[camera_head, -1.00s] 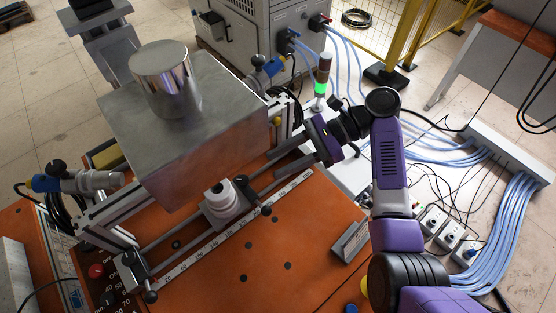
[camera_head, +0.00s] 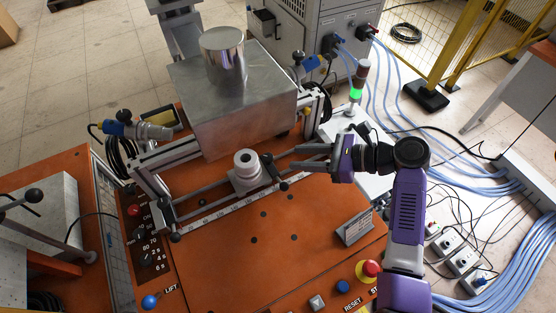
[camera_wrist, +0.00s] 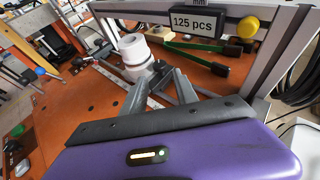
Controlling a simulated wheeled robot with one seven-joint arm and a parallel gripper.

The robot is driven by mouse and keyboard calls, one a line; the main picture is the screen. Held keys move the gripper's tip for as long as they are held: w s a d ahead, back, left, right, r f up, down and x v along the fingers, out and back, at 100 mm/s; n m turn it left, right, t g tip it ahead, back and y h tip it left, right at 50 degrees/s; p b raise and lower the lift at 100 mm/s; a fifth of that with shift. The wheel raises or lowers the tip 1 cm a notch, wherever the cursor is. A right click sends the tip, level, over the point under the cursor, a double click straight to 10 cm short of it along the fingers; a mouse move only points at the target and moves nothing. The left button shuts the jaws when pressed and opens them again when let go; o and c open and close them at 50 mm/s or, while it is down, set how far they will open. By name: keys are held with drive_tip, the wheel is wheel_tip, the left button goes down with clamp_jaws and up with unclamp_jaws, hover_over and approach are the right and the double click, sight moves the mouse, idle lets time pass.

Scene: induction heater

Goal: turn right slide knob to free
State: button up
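The slide carriage with a white stepped cylinder (camera_head: 247,166) sits on the rail along the front of the heater; the cylinder also shows in the wrist view (camera_wrist: 134,52). A black knob handle (camera_head: 283,185) is on the carriage's right side; part of it shows dark in the wrist view (camera_wrist: 162,70), beyond my fingertips. My gripper (camera_head: 287,160) points left along the rail, just right of the carriage. Its two fingers are apart, with nothing held between them (camera_wrist: 160,82). Contact with the knob cannot be told.
The metal heater block (camera_head: 240,110) stands behind the rail. A scale strip (camera_head: 215,208) runs in front of it. A small sign (camera_head: 355,227), an emergency button (camera_head: 371,269) and other buttons are at the front right. The orange tabletop (camera_head: 300,228) before the rail is mostly clear.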

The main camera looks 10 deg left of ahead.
sight(272, 157)
drive_tip(key=p+x, duration=0.1)
drive_tip(key=x, duration=0.6)
drive_tip(key=shift+a+f, duration=0.15)
clamp_jaws()
